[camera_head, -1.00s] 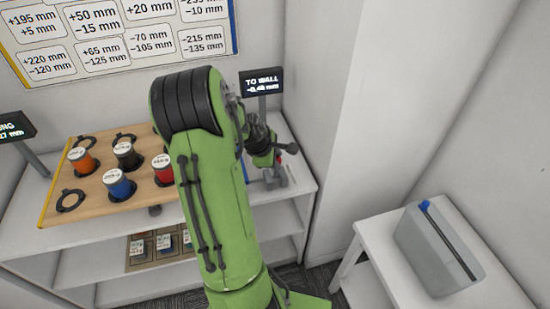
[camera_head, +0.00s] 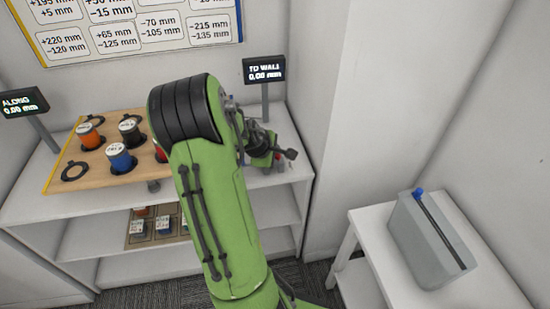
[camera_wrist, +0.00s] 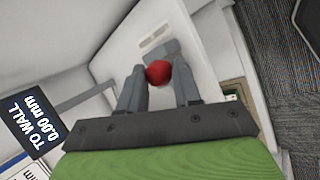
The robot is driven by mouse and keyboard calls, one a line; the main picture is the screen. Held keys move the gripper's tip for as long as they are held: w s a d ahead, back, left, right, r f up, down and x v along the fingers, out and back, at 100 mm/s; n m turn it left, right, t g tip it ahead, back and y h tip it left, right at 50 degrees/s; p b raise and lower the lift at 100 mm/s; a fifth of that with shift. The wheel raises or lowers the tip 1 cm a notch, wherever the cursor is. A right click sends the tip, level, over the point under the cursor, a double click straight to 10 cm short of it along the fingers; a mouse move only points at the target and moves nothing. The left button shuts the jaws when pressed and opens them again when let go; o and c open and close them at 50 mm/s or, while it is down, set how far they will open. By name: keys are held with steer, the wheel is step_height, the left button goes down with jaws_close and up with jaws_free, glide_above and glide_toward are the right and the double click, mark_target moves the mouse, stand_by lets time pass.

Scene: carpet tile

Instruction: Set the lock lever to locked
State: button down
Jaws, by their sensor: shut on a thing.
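The lock lever shows in the wrist view as a red ball knob (camera_wrist: 158,72) between the fingertips of my gripper (camera_wrist: 160,84). My gripper is shut on the knob. Behind the knob is a grey block (camera_wrist: 165,50) on the white shelf, beside a pale marked plate (camera_wrist: 154,37). In the head view my green arm hides most of the lever, and my gripper (camera_head: 272,158) is at the right end of the shelf. Two displays stand at the shelf: "TO WALL 0.00 mm" (camera_head: 264,71) and "ALONG 0.00 mm" (camera_head: 22,103).
A wooden board (camera_head: 62,155) with ringed holes holds several coloured capped cylinders at the left of the shelf. A tray of small items (camera_head: 158,228) sits on the lower shelf. At the right, a grey case (camera_head: 425,240) stands on a white table (camera_head: 380,222).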

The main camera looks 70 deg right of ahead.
steer(key=shift+s+a+f, duration=0.25)
steer(key=shift+a+f, duration=0.4)
steer(key=shift+f, duration=0.05)
steer(key=c, duration=0.8)
jaws_free()
steer(key=shift+s+r, duration=0.1)
steer(key=shift+a+r, duration=0.1)
steer(key=p+v, duration=0.5)
steer(key=v, duration=1)
steer(key=shift+w+r+p, duration=0.25)
steer(key=shift+r+p, duration=0.15)
steer(key=shift+r, duration=0.1)
